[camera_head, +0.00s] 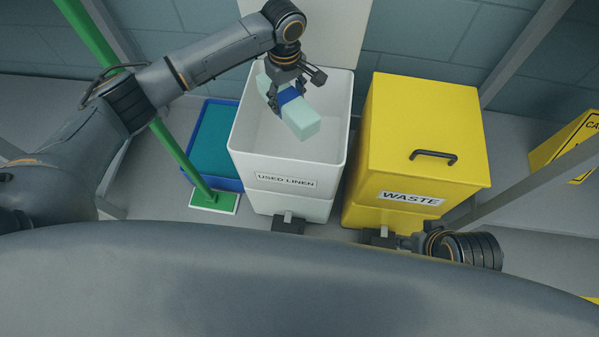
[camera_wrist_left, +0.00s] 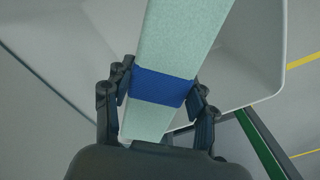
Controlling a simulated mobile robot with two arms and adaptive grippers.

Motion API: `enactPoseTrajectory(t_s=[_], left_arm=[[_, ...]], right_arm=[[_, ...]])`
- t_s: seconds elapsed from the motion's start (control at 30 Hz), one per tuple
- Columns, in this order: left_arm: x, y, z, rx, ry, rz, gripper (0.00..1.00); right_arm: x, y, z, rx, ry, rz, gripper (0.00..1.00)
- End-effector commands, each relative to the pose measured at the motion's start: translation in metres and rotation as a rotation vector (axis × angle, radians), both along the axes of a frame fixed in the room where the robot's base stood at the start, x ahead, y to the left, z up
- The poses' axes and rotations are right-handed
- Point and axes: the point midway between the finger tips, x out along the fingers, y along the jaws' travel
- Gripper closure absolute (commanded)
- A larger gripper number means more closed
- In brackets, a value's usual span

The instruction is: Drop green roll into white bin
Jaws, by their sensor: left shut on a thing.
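The green roll (camera_head: 303,121) is a pale green bar with a dark blue band round its middle. My left gripper (camera_head: 287,97) is shut on it at the band and holds it over the open white bin (camera_head: 290,159), labelled USED LINEN. In the left wrist view the roll (camera_wrist_left: 180,45) runs up between the two fingers of the left gripper (camera_wrist_left: 160,97), with the bin's wall (camera_wrist_left: 262,50) behind it. The bin looks empty where its inside shows. My right gripper's fingers cannot be made out; part of the right arm shows at lower right.
A closed yellow WASTE bin (camera_head: 425,135) with a black handle stands right of the white bin. A blue tray with a teal inside (camera_head: 212,140) lies to the left. A green post (camera_head: 180,155) rises beside it. A yellow sign (camera_head: 568,150) stands far right.

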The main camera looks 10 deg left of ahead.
Motion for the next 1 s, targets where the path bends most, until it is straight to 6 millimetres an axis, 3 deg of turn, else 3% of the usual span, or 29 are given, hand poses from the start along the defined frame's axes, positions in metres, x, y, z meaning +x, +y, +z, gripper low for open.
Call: enactPoseTrajectory(t_s=[0.03, 0.07, 0.17, 0.5, 0.63, 1.0], left_arm=[[0.0, 0.0, 0.001, -0.001, -0.001, 0.0, 0.85], [0.0, 0.0, 0.001, -0.001, -0.001, 0.0, 0.4], [0.0, 0.0, 0.001, -0.001, -0.001, 0.0, 0.2], [0.0, 0.0, 0.0, 0.0, 0.0, 0.0, 0.18], [0.0, 0.0, 0.009, -0.001, -0.001, 0.0, 0.18], [0.001, -0.001, 0.084, -0.002, -0.004, 0.0, 0.18]], right_arm=[[0.0, 0.0, 0.0, 0.0, 0.0, 0.0, 0.6], [0.0, 0.0, 0.0, 0.0, 0.0, 0.0, 0.6], [0.0, 0.0, 0.0, 0.0, 0.0, 0.0, 0.6], [0.0, 0.0, 0.0, 0.0, -0.001, 0.0, 0.6], [0.0, 0.0, 0.0, 0.0, -0.001, 0.0, 0.6], [0.0, 0.0, 0.0, 0.0, -0.001, 0.0, 0.6]])
